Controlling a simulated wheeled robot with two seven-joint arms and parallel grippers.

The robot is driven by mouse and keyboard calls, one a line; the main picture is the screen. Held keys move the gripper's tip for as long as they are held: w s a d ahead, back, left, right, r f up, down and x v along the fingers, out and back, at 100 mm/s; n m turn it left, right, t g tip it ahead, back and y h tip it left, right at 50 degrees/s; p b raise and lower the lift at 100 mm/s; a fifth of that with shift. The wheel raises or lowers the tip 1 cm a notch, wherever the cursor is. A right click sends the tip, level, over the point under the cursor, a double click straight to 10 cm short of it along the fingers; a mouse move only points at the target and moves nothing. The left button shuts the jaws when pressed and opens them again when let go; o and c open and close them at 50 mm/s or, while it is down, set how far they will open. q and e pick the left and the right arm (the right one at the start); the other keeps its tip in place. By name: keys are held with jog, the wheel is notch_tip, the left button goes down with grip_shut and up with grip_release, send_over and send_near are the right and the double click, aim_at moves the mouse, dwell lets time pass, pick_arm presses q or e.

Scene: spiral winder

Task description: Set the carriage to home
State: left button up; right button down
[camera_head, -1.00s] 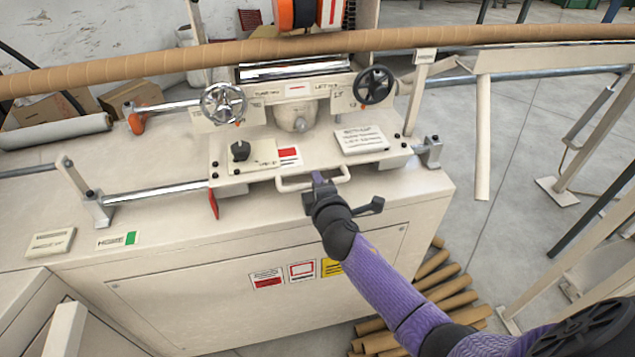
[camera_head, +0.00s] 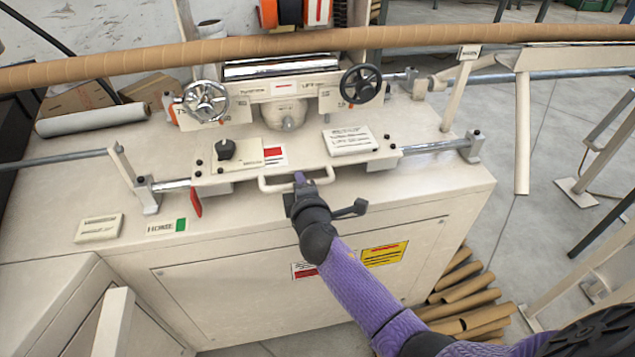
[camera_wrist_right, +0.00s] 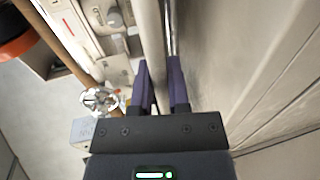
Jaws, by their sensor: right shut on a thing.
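The carriage (camera_head: 230,178) is a cream plate with a front handle (camera_head: 268,186), a black knob and two handwheels. It sits on a steel rail (camera_head: 430,147), close to the left end post (camera_head: 146,192), with a short bit of rail between them. Its red pointer (camera_head: 195,203) hangs just right of the green patch on the HOME label (camera_head: 166,227). My right gripper (camera_head: 300,181) is shut on the handle. My left gripper is not in view.
A long brown tube (camera_head: 420,38) crosses above the machine. A cream block (camera_head: 99,229) lies left of the HOME label. Brown tubes (camera_head: 470,290) are stacked on the floor at right. The rail right of the carriage is clear up to the right end post (camera_head: 470,147).

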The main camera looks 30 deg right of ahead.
aim_at(281, 190)
jog(key=a, duration=0.2)
jog(key=shift+w+a+f+b, duration=0.15)
jog(key=shift+w+a+b, duration=0.15)
jog(key=shift+a+b, duration=0.1)
jog(key=shift+w+a, duration=0.2)
jog(key=shift+a, duration=0.4)
jog(key=c, duration=0.6)
grip_release()
jog(key=shift+c, duration=0.2)
